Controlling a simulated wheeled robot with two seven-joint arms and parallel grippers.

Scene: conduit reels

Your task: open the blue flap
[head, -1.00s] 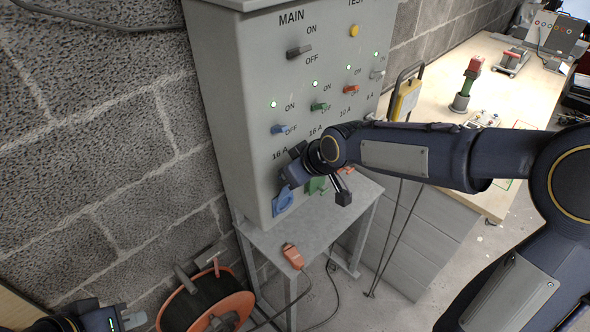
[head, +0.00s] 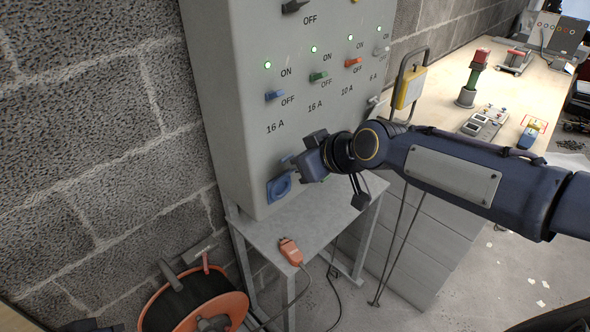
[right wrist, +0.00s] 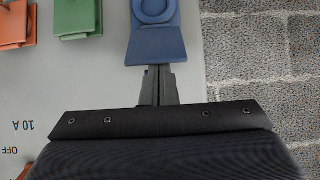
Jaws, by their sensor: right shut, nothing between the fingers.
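The blue flap (right wrist: 155,45) shows in the right wrist view as a flat plate beside a round blue socket (right wrist: 152,10). It looks raised, with the socket ring uncovered. In the head view the blue socket (head: 279,187) is low on the grey panel, its ring showing; the flap is mostly hidden by my gripper. My right gripper (right wrist: 157,72) is shut and empty, its fingertips at the flap's edge; I cannot tell whether they touch. In the head view my right gripper (head: 294,162) is just above and right of the socket.
Green (right wrist: 78,16) and orange (right wrist: 14,22) flaps sit beside the blue one on the panel (head: 225,110). Below are a grey stand (head: 260,235) with an orange plug (head: 291,252) and a cable reel (head: 215,307). A block wall (head: 90,150) is at left.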

